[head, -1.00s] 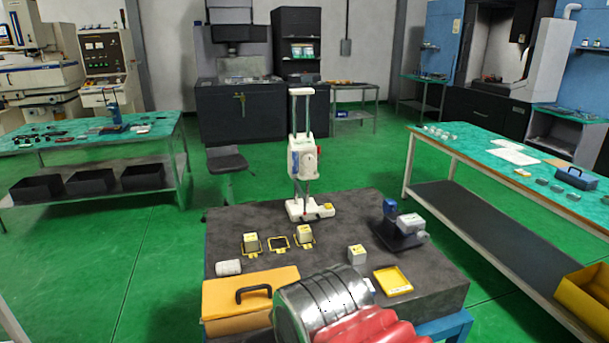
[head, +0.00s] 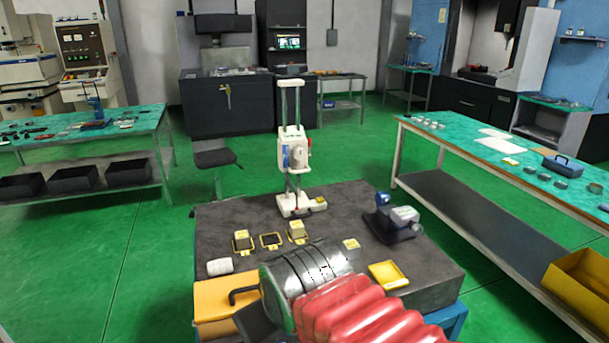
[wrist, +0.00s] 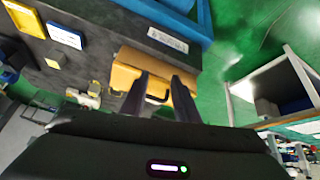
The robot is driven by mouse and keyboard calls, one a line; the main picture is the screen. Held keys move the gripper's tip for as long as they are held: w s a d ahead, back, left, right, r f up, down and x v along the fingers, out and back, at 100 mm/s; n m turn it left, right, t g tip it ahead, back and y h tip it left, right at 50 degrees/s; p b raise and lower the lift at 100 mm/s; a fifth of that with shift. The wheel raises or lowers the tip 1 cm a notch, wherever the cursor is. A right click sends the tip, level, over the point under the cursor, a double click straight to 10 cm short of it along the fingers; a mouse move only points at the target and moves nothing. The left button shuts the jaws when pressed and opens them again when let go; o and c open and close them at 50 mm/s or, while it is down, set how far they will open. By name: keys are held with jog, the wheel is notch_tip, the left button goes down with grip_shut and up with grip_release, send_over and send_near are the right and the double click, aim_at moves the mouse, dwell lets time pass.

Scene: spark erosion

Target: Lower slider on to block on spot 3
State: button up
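The white slider (head: 298,152) sits partway up the two upright posts of a stand at the back of the dark table. Bare post shows below it, above the white base (head: 300,204). Three yellow-edged spots lie in front of the stand: the left spot (head: 243,250) and the right spot (head: 298,241) bear pale blocks, and the middle spot (head: 271,240) looks empty. Their numbers are too small to read. My gripper (wrist: 160,112) shows in the wrist view, fingers apart and empty, over the orange case (wrist: 128,72).
The case (head: 212,300) with its dark handle is at the table's front left. Side benches (head: 470,150) stand left and right, with green floor between.

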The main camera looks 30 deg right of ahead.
jog(key=w+d+r+n+t+h, duration=0.2)
jog(key=w+d+r+n, duration=0.1)
jog(key=w+d, duration=0.55)
jog(key=w+d+r+n+t+h, duration=0.2)
jog(key=w+d+r+n, duration=0.1)
jog(key=w+d, duration=0.6)
jog(key=n+t, duration=0.5)
jog(key=n, duration=0.4)
send_near(302, 172)
jog(key=s+r, duration=0.2)
jog(key=s, duration=0.4)
jog(key=shift+w+a+y, duration=0.15)
jog(key=shift+a+y, duration=0.25)
jog(key=shift+a, duration=0.05)
jog(key=shift+f, duration=0.1)
jog(key=shift+f+x, duration=0.2)
jog(key=shift+x, duration=6.75)
jog(key=shift+c, duration=0.7)
grip_shut()
jog(key=shift+f, duration=0.1)
